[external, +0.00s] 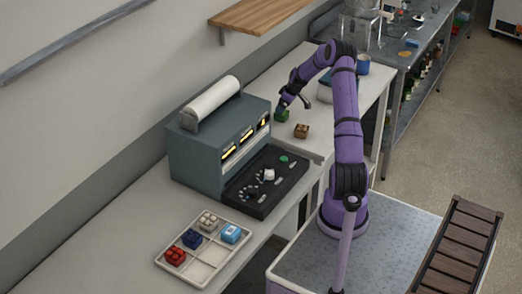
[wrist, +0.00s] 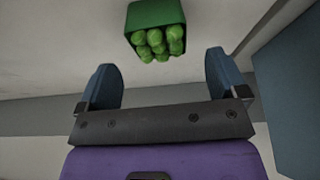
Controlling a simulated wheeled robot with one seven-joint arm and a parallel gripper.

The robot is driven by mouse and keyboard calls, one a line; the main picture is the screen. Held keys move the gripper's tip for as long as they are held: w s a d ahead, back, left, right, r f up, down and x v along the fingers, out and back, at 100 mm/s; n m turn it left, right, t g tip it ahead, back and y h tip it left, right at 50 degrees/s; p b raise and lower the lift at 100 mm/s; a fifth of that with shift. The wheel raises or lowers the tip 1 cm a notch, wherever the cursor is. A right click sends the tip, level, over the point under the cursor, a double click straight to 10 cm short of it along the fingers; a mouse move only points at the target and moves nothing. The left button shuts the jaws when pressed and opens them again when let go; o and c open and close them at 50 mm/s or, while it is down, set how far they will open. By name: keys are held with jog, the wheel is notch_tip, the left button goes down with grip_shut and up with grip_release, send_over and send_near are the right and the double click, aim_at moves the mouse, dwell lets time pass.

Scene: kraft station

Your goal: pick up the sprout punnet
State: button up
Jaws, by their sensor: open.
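The sprout punnet is a small green box of round green sprouts. In the external view the punnet (external: 282,116) stands on the white counter behind the grey machine, just below my gripper (external: 283,105). In the wrist view the punnet (wrist: 156,17) is at the top centre, beyond the fingertips and roughly between their lines. My gripper (wrist: 163,72) is open with nothing between its two blue-grey fingers. The punnet looks apart from the fingers in the wrist view. The external view is too small to show any contact.
A brown punnet (external: 301,131) stands close to the right of the green one. The grey machine (external: 219,138) with a white roll on top stands nearby at the left. A blue container (external: 363,64) stands farther back.

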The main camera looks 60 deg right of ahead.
jog(key=shift+s+x, duration=0.15)
jog(key=shift+x, duration=1.2)
jog(key=shift+s+x, duration=0.15)
jog(key=shift+x, duration=1.2)
jog(key=shift+f, duration=0.1)
jog(key=shift+c, duration=0.4)
jog(key=c, duration=0.9)
